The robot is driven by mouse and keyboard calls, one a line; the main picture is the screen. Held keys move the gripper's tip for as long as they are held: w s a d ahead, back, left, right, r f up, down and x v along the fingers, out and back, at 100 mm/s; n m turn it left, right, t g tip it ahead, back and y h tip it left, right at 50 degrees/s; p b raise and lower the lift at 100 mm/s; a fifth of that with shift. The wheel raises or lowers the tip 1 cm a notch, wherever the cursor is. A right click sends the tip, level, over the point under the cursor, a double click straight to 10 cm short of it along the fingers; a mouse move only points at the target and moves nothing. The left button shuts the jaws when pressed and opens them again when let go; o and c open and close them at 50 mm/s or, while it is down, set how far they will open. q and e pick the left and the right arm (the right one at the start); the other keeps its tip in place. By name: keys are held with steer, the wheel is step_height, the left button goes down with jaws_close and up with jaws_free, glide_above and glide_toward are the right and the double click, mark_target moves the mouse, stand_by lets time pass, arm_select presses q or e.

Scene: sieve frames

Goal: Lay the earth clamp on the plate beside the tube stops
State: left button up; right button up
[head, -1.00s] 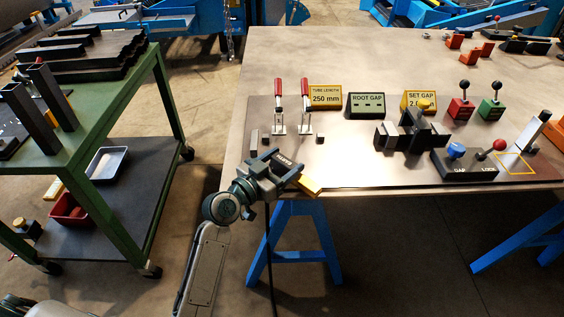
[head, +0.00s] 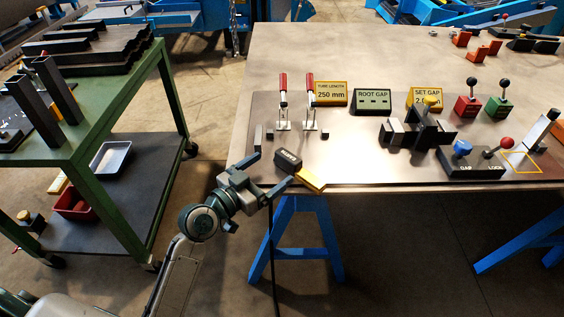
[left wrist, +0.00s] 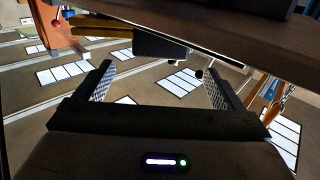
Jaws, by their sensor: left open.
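The earth clamp (head: 288,161), a black body with a lettered label and a yellow bar (head: 312,181), lies at the front left edge of the steel plate (head: 390,176). Small dark blocks, apparently the tube stops (head: 258,132), stand just behind it near two red-handled toggle clamps. My left gripper (head: 267,174) is open and empty, just left and in front of the clamp, its fingers apart from it. In the left wrist view the open fingers (left wrist: 160,86) frame empty space, with the clamp's dark body (left wrist: 160,46) beyond them. My right gripper is out of view.
Red-handled toggle clamps (head: 309,104) stand behind the stops, with yellow and black signs (head: 372,101) further back. A dark fixture (head: 428,132) and a control box (head: 470,164) stand to the right. The plate between is clear. A green cart (head: 150,110) is at left.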

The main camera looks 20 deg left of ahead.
arm_select(q)
steer(key=shift+v, duration=2.7)
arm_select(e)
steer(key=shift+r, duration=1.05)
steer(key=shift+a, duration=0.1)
